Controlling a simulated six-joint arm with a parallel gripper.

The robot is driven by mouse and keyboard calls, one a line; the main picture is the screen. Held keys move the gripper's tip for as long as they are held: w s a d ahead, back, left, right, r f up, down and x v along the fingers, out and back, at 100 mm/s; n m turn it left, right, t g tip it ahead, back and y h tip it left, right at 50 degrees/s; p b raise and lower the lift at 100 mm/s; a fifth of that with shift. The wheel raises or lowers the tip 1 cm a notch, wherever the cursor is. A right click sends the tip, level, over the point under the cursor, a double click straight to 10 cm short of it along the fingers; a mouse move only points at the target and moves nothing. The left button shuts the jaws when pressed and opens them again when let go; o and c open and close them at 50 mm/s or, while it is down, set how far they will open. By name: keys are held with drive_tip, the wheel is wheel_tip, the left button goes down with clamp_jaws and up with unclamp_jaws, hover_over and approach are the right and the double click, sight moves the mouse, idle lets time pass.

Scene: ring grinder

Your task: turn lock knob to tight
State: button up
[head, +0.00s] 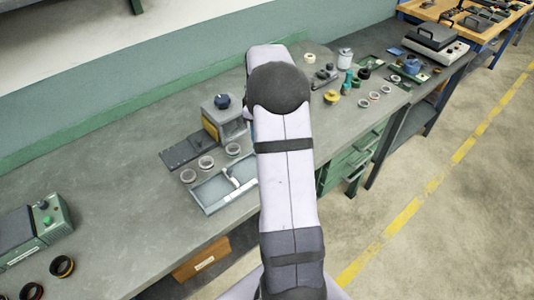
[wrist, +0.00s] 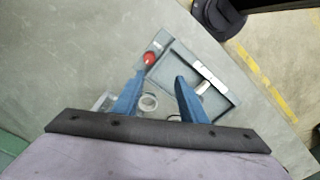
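A grey and yellow machine (head: 223,122) stands on the bench with a dark blue knob (head: 222,101) on top, left of my arm in the head view. I cannot tell for sure that this is the lock knob, or how it is turned. In front of it is a shallow grey tray (head: 205,207) with a white-ended handle (head: 231,178); the tray also shows in the wrist view (wrist: 231,92). My arm hides most of the gripper in the head view.
Several metal rings (head: 188,176) lie beside the tray; one shows below the fingertips (wrist: 148,102). A red button (wrist: 149,58) is near the left finger. A green control box (head: 38,230) stands at left. Small parts crowd the bench right of my arm; the left-middle bench is clear.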

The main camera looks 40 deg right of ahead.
drive_tip(key=shift+w+d+f+n, duration=0.15)
drive_tip(key=shift+d+f, duration=0.15)
drive_tip(key=shift+d, duration=0.4)
drive_tip(key=shift+s+d+f+n, duration=0.15)
drive_tip(key=shift+d+f, duration=0.15)
drive_tip(key=shift+d, duration=0.4)
drive_tip(key=shift+w+f+p, duration=0.1)
drive_tip(key=shift+f+p, duration=1.05)
drive_tip(key=shift+f, duration=2.5)
clamp_jaws()
